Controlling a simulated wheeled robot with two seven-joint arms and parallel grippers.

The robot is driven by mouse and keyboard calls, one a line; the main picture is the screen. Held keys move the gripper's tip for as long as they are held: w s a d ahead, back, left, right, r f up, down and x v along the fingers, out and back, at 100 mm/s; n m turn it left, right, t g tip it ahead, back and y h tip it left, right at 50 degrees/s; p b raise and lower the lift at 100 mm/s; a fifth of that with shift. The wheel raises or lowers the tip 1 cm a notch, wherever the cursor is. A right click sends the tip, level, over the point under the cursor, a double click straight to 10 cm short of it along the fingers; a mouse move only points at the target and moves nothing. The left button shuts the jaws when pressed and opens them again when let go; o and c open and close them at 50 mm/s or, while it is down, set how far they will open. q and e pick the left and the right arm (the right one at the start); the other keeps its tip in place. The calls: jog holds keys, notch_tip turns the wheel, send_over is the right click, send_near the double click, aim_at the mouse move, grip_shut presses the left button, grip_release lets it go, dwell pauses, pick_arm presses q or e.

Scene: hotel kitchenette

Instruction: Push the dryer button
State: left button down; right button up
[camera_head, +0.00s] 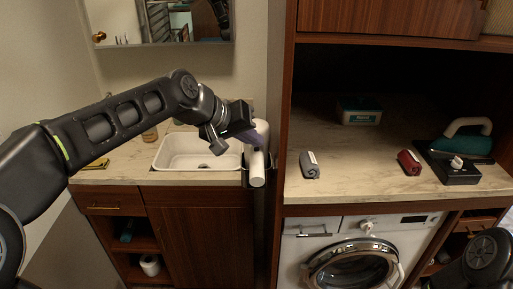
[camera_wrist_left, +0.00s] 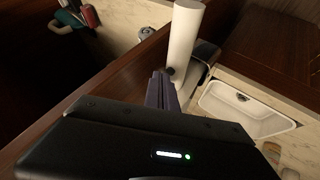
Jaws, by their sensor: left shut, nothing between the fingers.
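The white wall dryer (camera_head: 257,170) hangs beside the tall wooden cabinet, at the right end of the sink counter. In the left wrist view the dryer (camera_wrist_left: 184,38) is a white upright tube with a small dark button (camera_wrist_left: 171,71) low on its side. My left gripper (camera_head: 256,146) is shut and empty, its purple-grey fingers at the dryer. In the left wrist view the fingertips (camera_wrist_left: 160,75) are right beside the button; I cannot tell whether they touch it. My right gripper is not in view.
A white sink (camera_head: 196,151) lies left of the dryer. The cabinet's side panel (camera_head: 283,110) stands close on the right. The right counter (camera_head: 345,180) holds a grey roll (camera_head: 309,165), a red roll (camera_head: 409,162) and a green iron (camera_head: 462,145). A washing machine (camera_head: 350,262) is below.

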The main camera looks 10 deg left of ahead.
pick_arm(q)
jog(key=shift+f, duration=0.15)
dwell(0.4)
jog(key=shift+r+p, duration=0.3)
jog(key=shift+r, duration=0.35)
notch_tip(320, 180, up, 6)
jog(key=p, duration=0.4)
jog(key=shift+p, duration=0.35)
